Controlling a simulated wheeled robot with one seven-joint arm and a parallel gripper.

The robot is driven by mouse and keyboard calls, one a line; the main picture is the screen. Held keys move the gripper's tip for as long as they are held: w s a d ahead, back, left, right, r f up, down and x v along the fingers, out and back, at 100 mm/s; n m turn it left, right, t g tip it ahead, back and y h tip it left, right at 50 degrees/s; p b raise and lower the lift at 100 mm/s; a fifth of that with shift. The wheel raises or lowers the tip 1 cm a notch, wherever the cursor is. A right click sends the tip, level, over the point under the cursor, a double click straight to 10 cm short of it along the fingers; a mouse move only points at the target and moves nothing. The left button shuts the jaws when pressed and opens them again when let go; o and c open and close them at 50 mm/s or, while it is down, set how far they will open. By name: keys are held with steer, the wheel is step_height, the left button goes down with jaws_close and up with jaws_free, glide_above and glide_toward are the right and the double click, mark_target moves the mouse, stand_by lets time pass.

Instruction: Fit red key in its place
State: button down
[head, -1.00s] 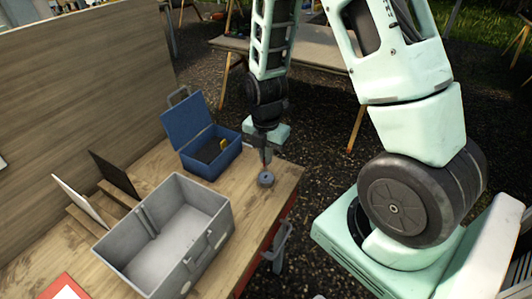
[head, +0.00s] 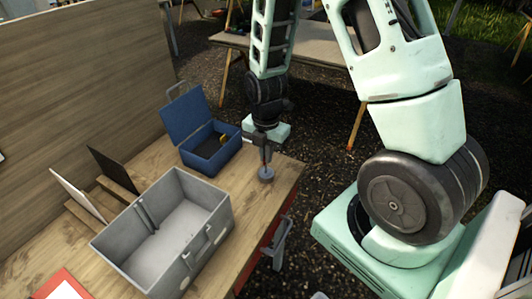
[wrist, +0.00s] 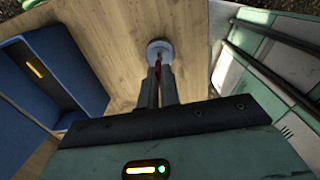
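The red key (wrist: 158,67) shows as a thin red piece between my fingertips in the wrist view. My gripper (wrist: 158,80) appears shut on it, with the fingers close together on either side. A grey round holder (wrist: 159,47) sits on the wooden table just beyond the fingertips, and the key's far end reaches it in the picture. In the head view my gripper (head: 266,155) points down, right above the grey round holder (head: 266,174). The fingers hide most of the key there, and I cannot tell how far it sits in the holder.
An open blue toolbox (head: 210,150) with a yellow item stands left of my gripper. A grey open bin (head: 165,235) stands nearer on the wooden table (head: 262,212). A black panel and a white panel stand in a rack behind it. The table's edge is close on the right.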

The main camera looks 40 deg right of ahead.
steer(key=shift+f, duration=0.1)
steer(key=shift+f+b, duration=0.65)
steer(key=shift+f, duration=0.15)
steer(key=shift+f, duration=0.1)
steer(key=shift+f+b, duration=0.4)
steer(key=shift+f, duration=0.1)
steer(key=c, duration=1.5)
jaws_free()
steer(key=shift+c, duration=0.2)
steer(key=shift+r, duration=0.1)
step_height(320, 180, up, 17)
steer(key=shift+r, duration=0.15)
steer(key=shift+a, duration=0.1)
